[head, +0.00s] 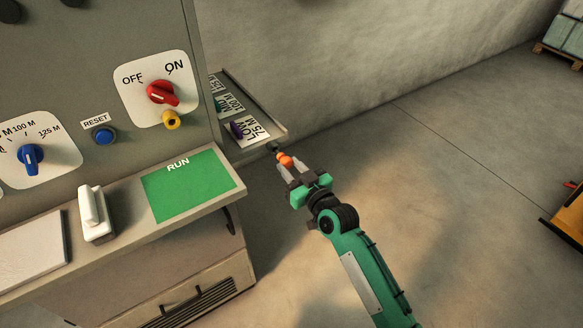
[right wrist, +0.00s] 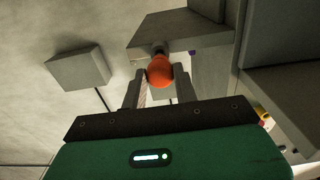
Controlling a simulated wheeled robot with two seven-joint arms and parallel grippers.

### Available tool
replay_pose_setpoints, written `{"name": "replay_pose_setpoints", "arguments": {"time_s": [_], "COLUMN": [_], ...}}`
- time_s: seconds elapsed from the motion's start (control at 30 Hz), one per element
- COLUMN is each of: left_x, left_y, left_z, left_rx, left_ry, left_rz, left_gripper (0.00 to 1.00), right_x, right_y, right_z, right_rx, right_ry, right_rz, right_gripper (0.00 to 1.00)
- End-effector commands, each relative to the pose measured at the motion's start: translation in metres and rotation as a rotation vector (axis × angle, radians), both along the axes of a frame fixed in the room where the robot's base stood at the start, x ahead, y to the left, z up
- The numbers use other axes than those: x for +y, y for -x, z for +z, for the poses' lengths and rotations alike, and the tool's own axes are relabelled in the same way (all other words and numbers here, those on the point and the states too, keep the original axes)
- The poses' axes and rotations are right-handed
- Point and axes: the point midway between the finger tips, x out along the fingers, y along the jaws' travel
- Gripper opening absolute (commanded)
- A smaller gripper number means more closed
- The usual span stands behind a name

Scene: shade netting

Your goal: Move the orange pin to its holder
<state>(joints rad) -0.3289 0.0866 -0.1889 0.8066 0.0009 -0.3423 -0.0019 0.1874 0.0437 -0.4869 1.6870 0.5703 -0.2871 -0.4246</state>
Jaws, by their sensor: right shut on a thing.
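The orange pin (head: 285,160) is between the fingertips of my right gripper (head: 288,168), which is shut on it. In the right wrist view the pin's round orange head (right wrist: 160,71) sits between the two fingers, with a dark part beyond it near a grey edge. The pin is close to the front corner of the side shelf (head: 262,142); I cannot tell whether it touches it. The shelf has labels, one reading LOW 75 M (head: 250,131), with a purple pin (head: 237,130) at that label. My left gripper is not in view.
The control cabinet (head: 150,30) stands left, with a red OFF/ON knob (head: 162,92), blue RESET button (head: 104,135), blue dial (head: 30,156) and green RUN panel (head: 190,183). A white lever (head: 93,212) is on the ledge.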

Motion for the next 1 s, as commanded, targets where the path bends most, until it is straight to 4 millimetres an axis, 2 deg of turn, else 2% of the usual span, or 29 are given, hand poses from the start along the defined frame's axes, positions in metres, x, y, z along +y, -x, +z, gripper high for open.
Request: {"name": "replay_pose_setpoints", "arguments": {"time_s": [1.0], "left_x": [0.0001], "left_y": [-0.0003], "left_z": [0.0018], "left_rx": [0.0], "left_ry": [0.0], "left_rz": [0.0], "left_gripper": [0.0], "right_x": [0.0065], "right_y": [-0.0098], "right_z": [0.0009], "right_rx": [-0.001], "right_ry": [-0.001], "right_rz": [0.0], "right_gripper": [0.0]}}
